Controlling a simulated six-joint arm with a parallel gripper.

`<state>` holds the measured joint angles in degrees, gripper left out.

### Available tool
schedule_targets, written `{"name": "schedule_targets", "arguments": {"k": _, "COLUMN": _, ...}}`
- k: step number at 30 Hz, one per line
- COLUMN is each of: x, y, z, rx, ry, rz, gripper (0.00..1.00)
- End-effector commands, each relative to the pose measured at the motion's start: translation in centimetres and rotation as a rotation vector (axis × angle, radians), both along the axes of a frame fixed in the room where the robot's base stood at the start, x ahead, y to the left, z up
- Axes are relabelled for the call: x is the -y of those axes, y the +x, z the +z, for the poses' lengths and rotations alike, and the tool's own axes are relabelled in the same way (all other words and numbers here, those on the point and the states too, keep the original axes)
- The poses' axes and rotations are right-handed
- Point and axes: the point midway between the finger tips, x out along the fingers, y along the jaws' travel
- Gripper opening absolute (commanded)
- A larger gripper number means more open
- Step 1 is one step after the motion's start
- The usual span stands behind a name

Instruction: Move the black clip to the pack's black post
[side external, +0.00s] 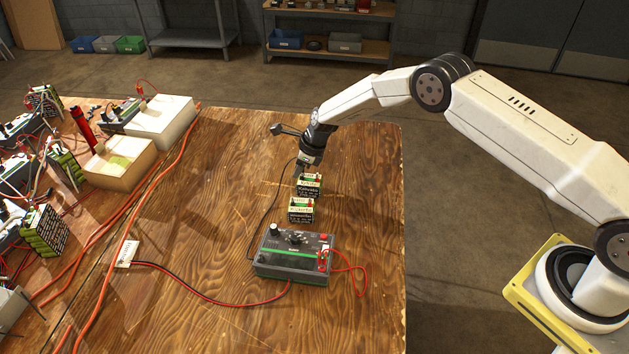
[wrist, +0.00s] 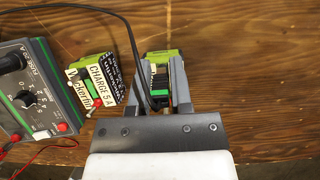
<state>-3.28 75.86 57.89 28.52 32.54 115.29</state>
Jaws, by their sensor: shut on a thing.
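My gripper (side external: 307,168) points down over the far battery pack (side external: 309,187) and is shut on the black clip. In the wrist view the black clip (wrist: 159,88) sits between the two fingers (wrist: 163,86), with its black cable looping off to the left. The far pack's green end (wrist: 162,57) shows just beyond the clip, between and past the fingertips. The pack's black post is hidden by the clip and fingers. I cannot tell whether the clip touches it.
A nearer pack (side external: 300,211) labelled "CHARGE 5 A" in the wrist view (wrist: 97,84) stands close beside. The charger (side external: 293,254) is in front, with a red clip and red lead (side external: 324,260) at its right. Packs and cables crowd the left; the table's right side is clear.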

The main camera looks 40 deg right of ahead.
Motion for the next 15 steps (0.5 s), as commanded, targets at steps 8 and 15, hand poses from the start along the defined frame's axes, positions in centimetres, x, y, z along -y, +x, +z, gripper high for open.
{"name": "schedule_targets", "arguments": {"k": 8, "x": 0.00, "y": 0.00, "z": 0.00, "rx": 0.000, "ry": 0.000, "rz": 0.000, "gripper": 0.48}}
{"name": "schedule_targets", "arguments": {"k": 15, "x": 0.00, "y": 0.00, "z": 0.00, "rx": 0.000, "ry": 0.000, "rz": 0.000, "gripper": 0.67}}
